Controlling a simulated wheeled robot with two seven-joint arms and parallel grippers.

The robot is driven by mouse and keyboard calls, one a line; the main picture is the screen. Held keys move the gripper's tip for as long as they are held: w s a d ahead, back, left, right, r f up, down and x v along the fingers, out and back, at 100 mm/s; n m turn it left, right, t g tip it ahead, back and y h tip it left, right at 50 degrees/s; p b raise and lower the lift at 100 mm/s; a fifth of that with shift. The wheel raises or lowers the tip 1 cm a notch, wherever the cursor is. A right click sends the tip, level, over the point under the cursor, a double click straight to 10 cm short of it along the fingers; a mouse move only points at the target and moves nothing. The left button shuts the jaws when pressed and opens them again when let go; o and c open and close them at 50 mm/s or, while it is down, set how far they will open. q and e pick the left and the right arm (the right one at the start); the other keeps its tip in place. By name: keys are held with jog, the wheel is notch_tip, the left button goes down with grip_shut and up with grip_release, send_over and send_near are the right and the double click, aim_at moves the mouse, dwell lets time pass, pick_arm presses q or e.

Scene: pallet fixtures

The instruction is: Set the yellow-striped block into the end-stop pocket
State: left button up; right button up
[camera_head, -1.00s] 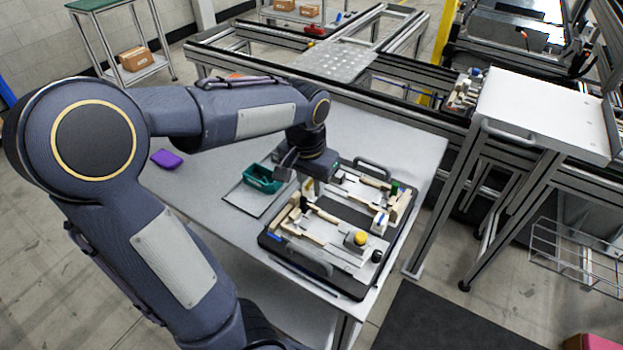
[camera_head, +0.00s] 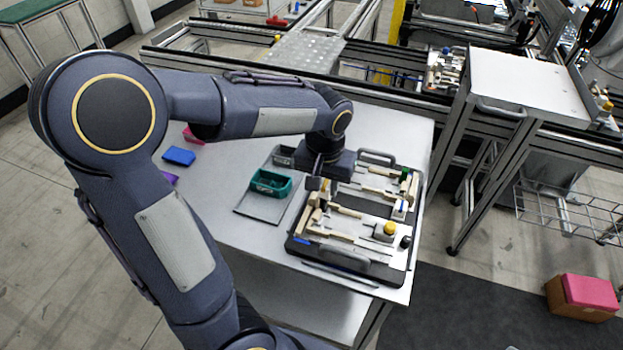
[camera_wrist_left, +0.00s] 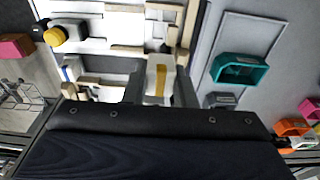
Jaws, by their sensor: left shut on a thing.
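A pale block with a yellow stripe (camera_wrist_left: 158,76) shows in the left wrist view between the two fingers of my left gripper (camera_wrist_left: 159,90), which is shut on it. In the head view this gripper (camera_head: 316,184) is over the left edge of the dark pallet (camera_head: 299,247), and the block cannot be made out there. Pale wooden fixture pieces (camera_head: 338,236) stand on the pallet and also show in the left wrist view (camera_wrist_left: 100,82). I cannot tell which gap is the end-stop pocket. My right gripper is out of view.
A teal bin (camera_head: 270,183) and a grey bin (camera_head: 283,156) stand left of the pallet. A yellow knob (camera_head: 390,229) and a black knob (camera_head: 405,242) rise at its near right. Carry handles (camera_head: 377,156) stick up at its edges.

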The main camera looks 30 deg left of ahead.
pick_arm(q)
jog(key=shift+w+f, duration=0.1)
jog(key=shift+f, duration=0.1)
jog(key=shift+d+f+b, duration=0.2)
jog(key=shift+f+b, duration=0.05)
jog(key=shift+b, duration=0.1)
notch_tip(320, 180, down, 7)
jog(key=b, duration=0.5)
jog(key=shift+r, duration=0.1)
jog(key=shift+b, duration=0.3)
jog(key=shift+f+b, duration=0.35)
jog(key=shift+f, duration=0.15)
jog(key=o, duration=1)
jog(key=shift+r, duration=0.1)
jog(key=shift+o, duration=0.2)
